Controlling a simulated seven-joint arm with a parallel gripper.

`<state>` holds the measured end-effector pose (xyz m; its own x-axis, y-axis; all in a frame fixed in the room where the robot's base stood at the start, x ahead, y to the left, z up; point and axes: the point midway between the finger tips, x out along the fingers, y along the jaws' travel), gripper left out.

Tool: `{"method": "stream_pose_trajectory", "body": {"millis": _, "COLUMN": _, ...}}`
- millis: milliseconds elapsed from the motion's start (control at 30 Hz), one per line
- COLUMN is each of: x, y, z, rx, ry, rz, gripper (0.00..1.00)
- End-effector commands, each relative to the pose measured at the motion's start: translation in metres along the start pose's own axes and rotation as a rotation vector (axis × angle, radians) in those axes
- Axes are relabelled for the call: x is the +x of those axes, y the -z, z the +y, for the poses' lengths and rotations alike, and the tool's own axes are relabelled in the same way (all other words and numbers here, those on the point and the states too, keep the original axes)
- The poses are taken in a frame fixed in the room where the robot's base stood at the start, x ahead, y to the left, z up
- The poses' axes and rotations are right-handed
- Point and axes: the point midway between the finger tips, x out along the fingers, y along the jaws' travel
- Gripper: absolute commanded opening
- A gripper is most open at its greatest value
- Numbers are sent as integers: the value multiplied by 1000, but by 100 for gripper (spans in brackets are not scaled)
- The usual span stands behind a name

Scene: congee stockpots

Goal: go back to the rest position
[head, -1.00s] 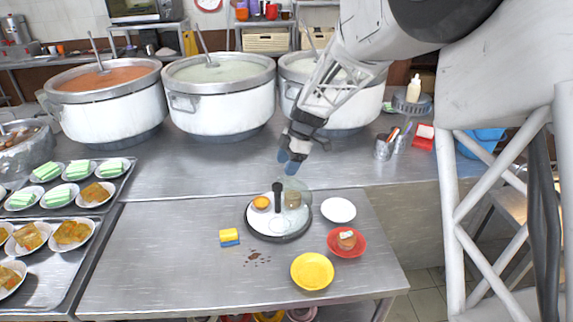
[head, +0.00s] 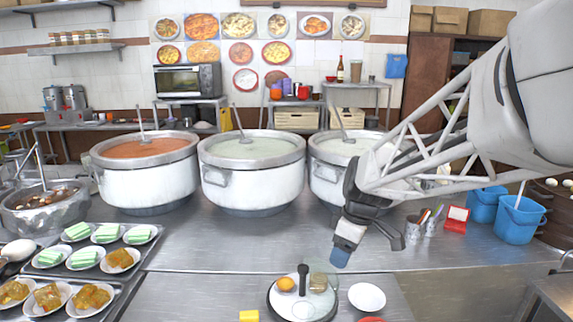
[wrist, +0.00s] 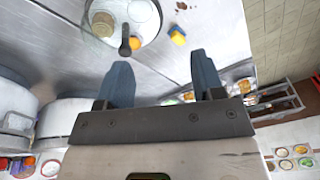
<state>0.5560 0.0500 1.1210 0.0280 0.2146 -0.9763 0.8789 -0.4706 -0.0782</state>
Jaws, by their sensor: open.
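My gripper (head: 341,258) hangs above the steel counter, in front of the right-hand pot, with its fingers pointing down. In the wrist view my gripper (wrist: 160,80) has its two blue fingers spread apart with nothing between them. Below it on the front table is a round tray (head: 275,297) with a black upright handle, an orange-yellow item and a brownish item under a clear cover. The tray also shows in the wrist view (wrist: 149,37), beyond the fingers.
Three big pots (head: 150,179) (head: 250,177) (head: 326,170) stand along the back of the counter. Trays of plated food (head: 137,272) lie at left. A white plate (head: 367,297) and a yellow sponge (head: 249,315) flank the round tray. Cups with utensils (head: 413,232) and blue buckets (head: 518,222) are at right.

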Motion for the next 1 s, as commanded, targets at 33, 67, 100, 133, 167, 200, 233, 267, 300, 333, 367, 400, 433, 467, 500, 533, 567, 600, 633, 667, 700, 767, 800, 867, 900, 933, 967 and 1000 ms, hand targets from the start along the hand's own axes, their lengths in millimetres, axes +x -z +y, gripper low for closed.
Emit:
{"method": "stream_pose_trajectory", "body": {"millis": 33, "x": -8, "y": -9, "z": -12, "rx": 53, "ry": -18, "rz": -4, "gripper": 62}}
{"method": "stream_pose_trajectory", "body": {"millis": 67, "x": -11, "y": -14, "z": -19, "rx": 88, "ry": -27, "rz": -6, "gripper": 62}}
{"method": "stream_pose_trajectory", "body": {"millis": 100, "x": -14, "y": -21, "z": -28, "rx": 135, "ry": -39, "rz": -11, "gripper": 62}}
{"method": "stream_pose_trajectory", "body": {"millis": 133, "x": -18, "y": -26, "z": -34, "rx": 170, "ry": -50, "rz": -12, "gripper": 62}}
{"method": "stream_pose_trajectory", "body": {"millis": 167, "x": -20, "y": -32, "z": -41, "rx": 207, "ry": -59, "rz": -14, "gripper": 62}}
{"method": "stream_pose_trajectory", "body": {"millis": 200, "x": -24, "y": -38, "z": -49, "rx": 253, "ry": -73, "rz": -15, "gripper": 62}}
{"method": "stream_pose_trajectory", "body": {"millis": 233, "x": -26, "y": -44, "z": -56, "rx": 289, "ry": -83, "rz": -17, "gripper": 62}}
{"method": "stream_pose_trajectory", "body": {"millis": 267, "x": -28, "y": -49, "z": -62, "rx": 325, "ry": -94, "rz": -16, "gripper": 62}}
{"method": "stream_pose_trajectory", "body": {"millis": 300, "x": -30, "y": -56, "z": -71, "rx": 373, "ry": -108, "rz": -16, "gripper": 62}}
{"method": "stream_pose_trajectory", "body": {"millis": 333, "x": -32, "y": -62, "z": -77, "rx": 408, "ry": -119, "rz": -16, "gripper": 62}}
{"method": "stream_pose_trajectory", "body": {"millis": 367, "x": -34, "y": -67, "z": -84, "rx": 443, "ry": -130, "rz": -14, "gripper": 62}}
{"method": "stream_pose_trajectory", "body": {"millis": 400, "x": -35, "y": -74, "z": -92, "rx": 491, "ry": -143, "rz": -12, "gripper": 62}}
{"method": "stream_pose_trajectory", "body": {"millis": 433, "x": -37, "y": -79, "z": -99, "rx": 526, "ry": -155, "rz": -10, "gripper": 62}}
{"method": "stream_pose_trajectory", "body": {"millis": 467, "x": -38, "y": -85, "z": -105, "rx": 562, "ry": -166, "rz": -8, "gripper": 62}}
{"method": "stream_pose_trajectory", "body": {"millis": 500, "x": -39, "y": -92, "z": -113, "rx": 609, "ry": -179, "rz": -4, "gripper": 62}}
{"method": "stream_pose_trajectory", "body": {"millis": 533, "x": -40, "y": -97, "z": -120, "rx": 645, "ry": -190, "rz": -1, "gripper": 62}}
{"method": "stream_pose_trajectory", "body": {"millis": 567, "x": -40, "y": -102, "z": -126, "rx": 681, "ry": -201, "rz": 3, "gripper": 62}}
{"method": "stream_pose_trajectory", "body": {"millis": 600, "x": -40, "y": -110, "z": -134, "rx": 728, "ry": -215, "rz": 8, "gripper": 62}}
{"method": "stream_pose_trajectory", "body": {"millis": 633, "x": -40, "y": -115, "z": -140, "rx": 762, "ry": -226, "rz": 12, "gripper": 62}}
{"method": "stream_pose_trajectory", "body": {"millis": 667, "x": -40, "y": -120, "z": -146, "rx": 795, "ry": -236, "rz": 17, "gripper": 62}}
{"method": "stream_pose_trajectory", "body": {"millis": 700, "x": -40, "y": -126, "z": -153, "rx": 838, "ry": -248, "rz": 24, "gripper": 62}}
{"method": "stream_pose_trajectory", "body": {"millis": 767, "x": -40, "y": -135, "z": -162, "rx": 896, "ry": -266, "rz": 33, "gripper": 62}}
{"method": "stream_pose_trajectory", "body": {"millis": 800, "x": -39, "y": -140, "z": -168, "rx": 930, "ry": -276, "rz": 40, "gripper": 62}}
{"method": "stream_pose_trajectory", "body": {"millis": 867, "x": -38, "y": -146, "z": -175, "rx": 975, "ry": -288, "rz": 48, "gripper": 62}}
{"method": "stream_pose_trajectory", "body": {"millis": 900, "x": -37, "y": -149, "z": -179, "rx": 998, "ry": -295, "rz": 53, "gripper": 62}}
{"method": "stream_pose_trajectory", "body": {"millis": 933, "x": -37, "y": -151, "z": -181, "rx": 1012, "ry": -300, "rz": 56, "gripper": 62}}
{"method": "stream_pose_trajectory", "body": {"millis": 967, "x": -36, "y": -153, "z": -183, "rx": 1026, "ry": -304, "rz": 59, "gripper": 62}}
{"method": "stream_pose_trajectory", "body": {"millis": 1000, "x": -36, "y": -155, "z": -184, "rx": 1038, "ry": -307, "rz": 62, "gripper": 62}}
